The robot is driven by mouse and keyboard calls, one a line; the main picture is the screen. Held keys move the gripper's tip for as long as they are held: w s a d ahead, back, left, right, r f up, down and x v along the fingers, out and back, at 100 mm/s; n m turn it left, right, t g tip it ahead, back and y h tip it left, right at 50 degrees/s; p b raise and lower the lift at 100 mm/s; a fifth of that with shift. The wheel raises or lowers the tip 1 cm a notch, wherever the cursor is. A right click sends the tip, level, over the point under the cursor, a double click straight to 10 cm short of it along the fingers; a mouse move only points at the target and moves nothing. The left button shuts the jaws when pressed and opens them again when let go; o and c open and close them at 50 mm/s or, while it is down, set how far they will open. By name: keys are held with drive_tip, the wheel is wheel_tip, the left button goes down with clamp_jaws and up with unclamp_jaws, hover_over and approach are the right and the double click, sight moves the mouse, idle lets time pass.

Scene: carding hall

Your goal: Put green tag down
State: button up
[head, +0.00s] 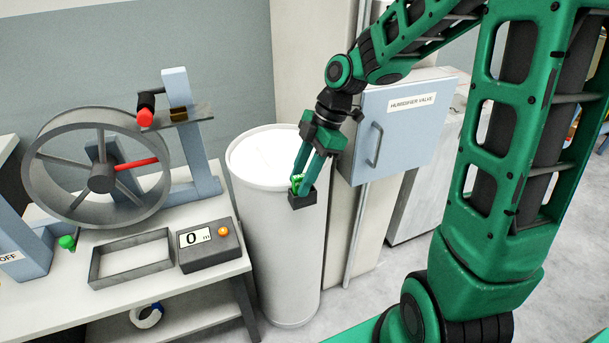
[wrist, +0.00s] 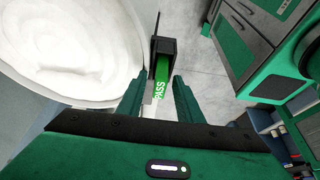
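The green tag (wrist: 162,78), with "PASS" in white letters, stands partly inside a small black holder (wrist: 163,46) beside the white can's rim. In the head view the tag (head: 297,184) shows as a small green piece just above the dark holder (head: 302,199). My gripper (wrist: 160,80) points down at the holder. Its two fingers are apart, one on each side of the tag, with a gap on both sides in the wrist view. In the head view my gripper (head: 305,174) is right above the holder. The tag's lower part is hidden inside the holder.
The tall white can (head: 270,240) is filled with white material. A bench (head: 180,278) at left carries a wheel (head: 48,195), an empty grey tray (head: 120,285) and a counter box (head: 222,262) reading 0. A blue "HUMIDIFIER VALVE" cabinet (head: 400,135) stands close behind my gripper.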

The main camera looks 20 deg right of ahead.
drive_tip(key=v, duration=1.2)
drive_tip(key=s+d+f+m+h, duration=0.1)
drive_tip(key=s+d+f+m, duration=0.1)
drive_tip(key=s+d+m, duration=0.2)
drive_tip(key=s+d+f+m+h, duration=0.1)
drive_tip(key=s+d+m, duration=0.4)
drive_tip(key=s+m, duration=0.6)
drive_tip(key=s+d+f+m+h, duration=0.2)
drive_tip(key=s+d+f+m, duration=0.2)
drive_tip(key=s+m, duration=0.4)
drive_tip(key=shift+s+d+m, duration=0.15)
drive_tip(key=shift+d+m, duration=0.35)
drive_tip(key=shift+m, duration=0.2)
drive_tip(key=shift+w+f, duration=0.3)
drive_tip(key=shift+w, duration=0.3)
drive_tip(key=shift+a, duration=0.1)
